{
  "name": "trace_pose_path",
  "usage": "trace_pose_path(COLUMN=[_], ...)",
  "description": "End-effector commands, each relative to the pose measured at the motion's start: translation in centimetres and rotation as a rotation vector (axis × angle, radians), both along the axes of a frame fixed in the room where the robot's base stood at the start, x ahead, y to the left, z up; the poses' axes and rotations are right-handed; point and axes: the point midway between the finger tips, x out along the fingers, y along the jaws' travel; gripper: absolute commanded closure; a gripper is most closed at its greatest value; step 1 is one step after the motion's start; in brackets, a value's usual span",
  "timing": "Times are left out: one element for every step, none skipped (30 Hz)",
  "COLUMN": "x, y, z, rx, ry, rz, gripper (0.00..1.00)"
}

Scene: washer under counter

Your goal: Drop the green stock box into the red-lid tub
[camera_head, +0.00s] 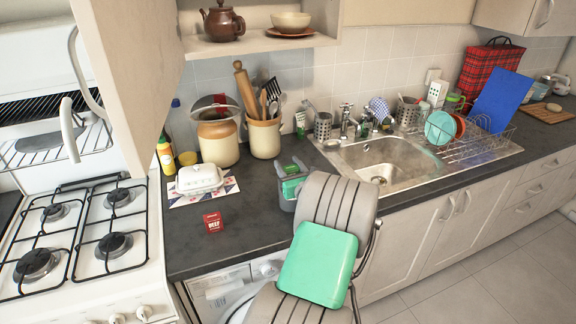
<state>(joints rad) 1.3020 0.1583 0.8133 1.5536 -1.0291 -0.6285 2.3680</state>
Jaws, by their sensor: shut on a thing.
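My gripper (289,172) is over the dark counter, just left of the sink, beyond my grey and green arm. It is small in the picture and partly hidden by the arm. A green piece (292,188) shows at it, and the gripper is shut on it. I take this to be the green stock box, but no label is readable. A small red box marked BEEF (213,222) stands on the counter to the left, apart from the gripper. I cannot make out a tub with a red lid; my arm hides part of the counter front and the washer.
A white butter dish (199,178) sits on a patterned mat left of the gripper. Cream crocks (218,143), one with utensils, stand behind. The sink (384,160) and dish rack (470,145) are right, the hob (85,235) left. Counter around the red box is clear.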

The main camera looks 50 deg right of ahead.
Motion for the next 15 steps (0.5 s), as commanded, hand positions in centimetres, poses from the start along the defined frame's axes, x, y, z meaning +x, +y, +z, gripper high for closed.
trace_pose_path(x=[0.01,0.01,0.01,0.01,0.0,0.0,0.01,0.01,0.01,0.01,0.01,0.01,0.01,0.01,0.01], y=[-0.02,-0.02,-0.02,-0.02,-0.01,-0.01,-0.01,-0.01,-0.01,-0.01,-0.01,-0.01,-0.01,-0.01,-0.01], z=[0.02,0.06,0.11,0.13,0.12,0.13,0.09,0.09,0.09,0.09,0.08,0.08,0.08,0.08,0.08], rx=[-0.001,-0.001,-0.001,-0.001,-0.001,-0.001,0.0,0.0,0.0,0.0,0.0,0.0,0.0,0.0,0.0], ry=[0.0,0.0,0.0,0.0,0.0,0.0,0.0,0.0,0.0,0.0,0.0,0.0,0.0,0.0,0.0], rz=[0.0,0.0,0.0,0.0,0.0,0.0,0.0,0.0,0.0,0.0,0.0,0.0,0.0,0.0,0.0], gripper=[0.96,0.96,0.96,0.96,0.96,0.96,0.51,0.48,0.45,0.43,0.4,0.37,0.35,0.32,0.29])
